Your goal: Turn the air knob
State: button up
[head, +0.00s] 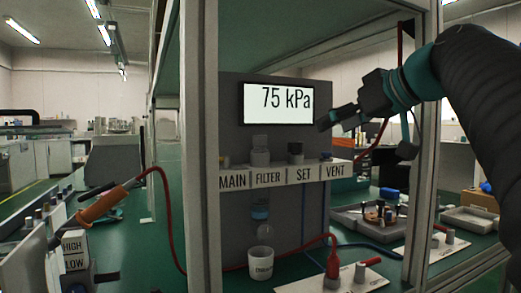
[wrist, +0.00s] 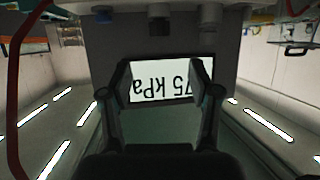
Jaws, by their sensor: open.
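The air panel (head: 235,110) stands behind the frame post in the head view. Its display (head: 278,104) reads 75 kPa. A label strip below reads MAIN, FILTER, SET and VENT. A dark knob (head: 296,150) stands above SET, and a grey stacked fitting (head: 260,150) above FILTER. Which one is the air knob is not marked. My gripper (head: 325,122) is open and empty, right of the display and above the strip, apart from the knobs. In the wrist view the display (wrist: 170,80) shows upside down between my fingers, with fittings (wrist: 160,20) at the top edge.
Frame posts (head: 205,150) stand left and right of the panel. A white cup (head: 261,263) stands below it. Red hoses (head: 170,215) run across the green bench. An orange-handled tool (head: 103,205) lies left. A tray of parts (head: 375,218) lies right.

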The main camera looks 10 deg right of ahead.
aim_at(296, 143)
jog(key=x, duration=1.3)
jog(key=shift+w+a+r, duration=0.15)
jog(key=shift+w, duration=0.2)
jog(key=c, duration=1.2)
